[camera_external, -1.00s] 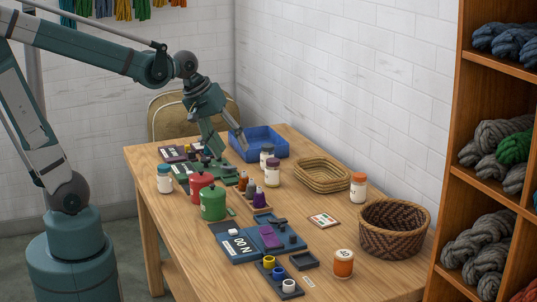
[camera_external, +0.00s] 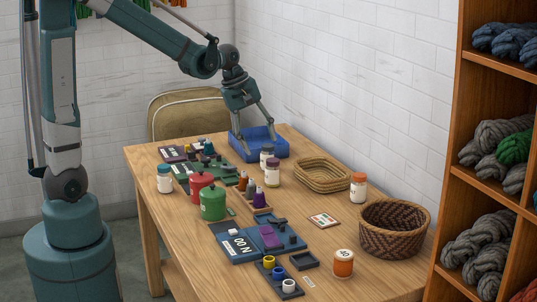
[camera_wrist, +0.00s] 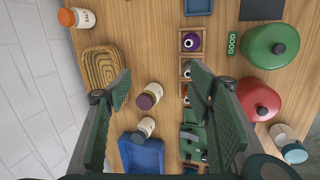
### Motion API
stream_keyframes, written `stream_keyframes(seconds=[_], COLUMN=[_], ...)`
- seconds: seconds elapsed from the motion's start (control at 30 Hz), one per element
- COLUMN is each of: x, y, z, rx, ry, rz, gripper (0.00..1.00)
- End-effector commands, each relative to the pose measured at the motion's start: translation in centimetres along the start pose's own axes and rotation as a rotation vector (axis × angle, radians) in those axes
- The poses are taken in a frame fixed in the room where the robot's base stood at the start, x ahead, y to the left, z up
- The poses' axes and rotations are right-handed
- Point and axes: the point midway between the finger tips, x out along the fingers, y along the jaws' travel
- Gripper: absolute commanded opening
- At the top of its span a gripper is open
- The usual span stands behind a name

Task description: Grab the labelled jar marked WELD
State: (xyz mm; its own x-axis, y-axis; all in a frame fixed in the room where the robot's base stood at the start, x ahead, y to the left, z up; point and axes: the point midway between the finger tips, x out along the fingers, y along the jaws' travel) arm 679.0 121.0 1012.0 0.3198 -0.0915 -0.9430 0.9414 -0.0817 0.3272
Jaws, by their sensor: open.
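Several labelled jars stand on the table, and I cannot read WELD on any of them. A jar with a purple lid (camera_external: 272,173) and one with a grey lid (camera_external: 267,154) stand near the blue tray. The wrist view shows the purple-lidded jar (camera_wrist: 150,95) and the grey-lidded jar (camera_wrist: 144,129) between my fingers in the picture. An orange-lidded jar (camera_external: 358,187) is by the baskets, an orange jar (camera_external: 343,264) is at the near right, and a blue-lidded jar (camera_external: 165,180) is at the left edge. My gripper (camera_external: 255,138) is open and empty, over the blue tray.
The blue tray (camera_external: 284,151) is at the far end. A shallow basket (camera_external: 323,175) and a round woven basket (camera_external: 395,230) line the right side. Red (camera_external: 201,190) and green (camera_external: 213,205) canisters stand on the left. Bare wood lies around the card (camera_external: 323,220).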

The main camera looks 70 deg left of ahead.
Motion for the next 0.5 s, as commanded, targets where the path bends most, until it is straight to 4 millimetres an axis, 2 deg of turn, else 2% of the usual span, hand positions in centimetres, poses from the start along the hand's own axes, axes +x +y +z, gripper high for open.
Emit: stream_keyframes(seconds=[0.5], x=[5.2], y=[3.5], z=[-6.1], rx=[-0.391], ry=[-0.046], rz=[-0.066], gripper=[0.52])
